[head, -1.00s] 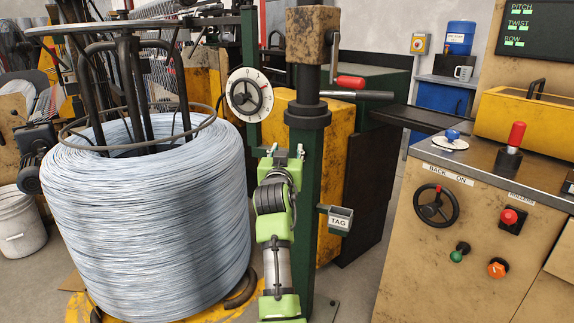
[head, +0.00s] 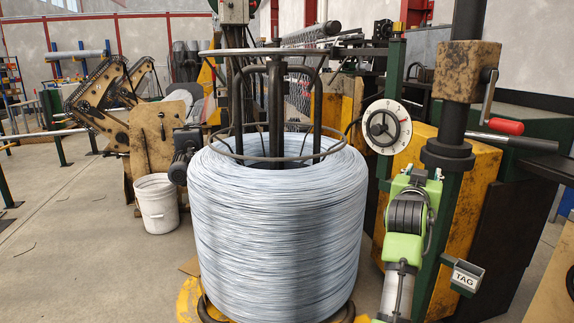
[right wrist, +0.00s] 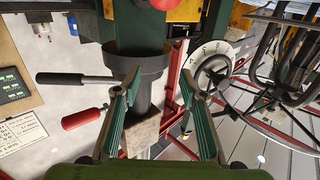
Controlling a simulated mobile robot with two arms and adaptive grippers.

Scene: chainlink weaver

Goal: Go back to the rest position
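My right gripper (head: 420,176) shows in the head view at the end of a green and grey arm, in front of the dark green post (head: 447,215) and below the white dial (head: 387,127). In the right wrist view my right gripper (right wrist: 158,80) has its two green fingers spread apart with nothing held between them. The dark post collar (right wrist: 143,62) lies behind the gap between the fingers. My left gripper is in neither view.
A large wire coil (head: 275,230) stands left of my right arm. A crank with a red handle (head: 506,126) sticks out of the post, and a TAG box (head: 466,277) is fixed lower down. A white bucket (head: 157,203) stands on the floor. Open floor (head: 70,235) lies at the left.

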